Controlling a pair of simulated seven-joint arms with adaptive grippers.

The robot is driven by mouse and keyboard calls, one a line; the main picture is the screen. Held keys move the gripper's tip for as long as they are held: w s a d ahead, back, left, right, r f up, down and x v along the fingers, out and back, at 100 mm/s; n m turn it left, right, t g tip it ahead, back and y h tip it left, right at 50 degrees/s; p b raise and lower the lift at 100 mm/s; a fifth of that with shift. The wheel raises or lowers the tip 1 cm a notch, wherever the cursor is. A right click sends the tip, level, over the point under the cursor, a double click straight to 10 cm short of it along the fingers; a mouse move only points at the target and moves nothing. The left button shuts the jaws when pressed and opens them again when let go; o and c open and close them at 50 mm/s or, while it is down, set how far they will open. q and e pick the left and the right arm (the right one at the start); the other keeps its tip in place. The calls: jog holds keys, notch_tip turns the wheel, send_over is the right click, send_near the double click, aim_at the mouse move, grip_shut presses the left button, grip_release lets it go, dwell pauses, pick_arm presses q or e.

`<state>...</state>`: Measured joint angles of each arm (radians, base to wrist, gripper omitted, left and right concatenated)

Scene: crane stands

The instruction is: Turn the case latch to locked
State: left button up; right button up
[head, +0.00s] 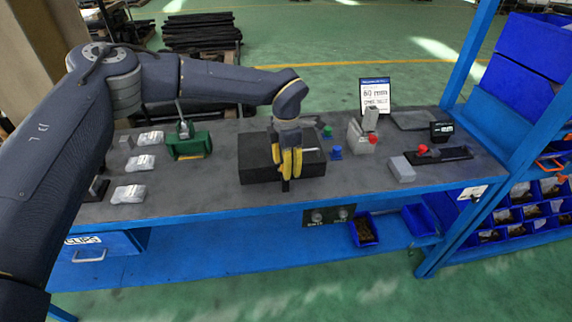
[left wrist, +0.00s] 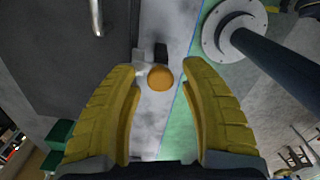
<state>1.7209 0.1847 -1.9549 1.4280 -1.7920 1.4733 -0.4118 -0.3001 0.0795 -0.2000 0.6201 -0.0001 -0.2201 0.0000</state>
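The black case (head: 257,172) sits on the grey bench top near the middle in the head view. My left gripper (head: 287,174) points down at its front edge, yellow fingers in front of the case. In the left wrist view, the case (left wrist: 65,50) is a dark slab at upper left with a silver handle (left wrist: 96,18). A round orange knob (left wrist: 160,78), apparently the latch, lies between the tips of my open left gripper (left wrist: 161,70), with a gap on each side. A small dark block (left wrist: 161,52) is next to it. In the head view the fingers hide the knob. My right gripper is not in view.
Left of the case stand a green box (head: 188,145) and several clear bags (head: 130,194). On the right are a grey device with a red knob (head: 362,138), a grey block (head: 402,170) and a sign (head: 374,95). The blue shelf post (head: 470,55) bounds the right side.

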pick_arm(q)
jog(key=shift+o, duration=0.2)
jog(key=shift+r, duration=0.1)
notch_tip(320, 180, up, 12)
dwell(0.6)
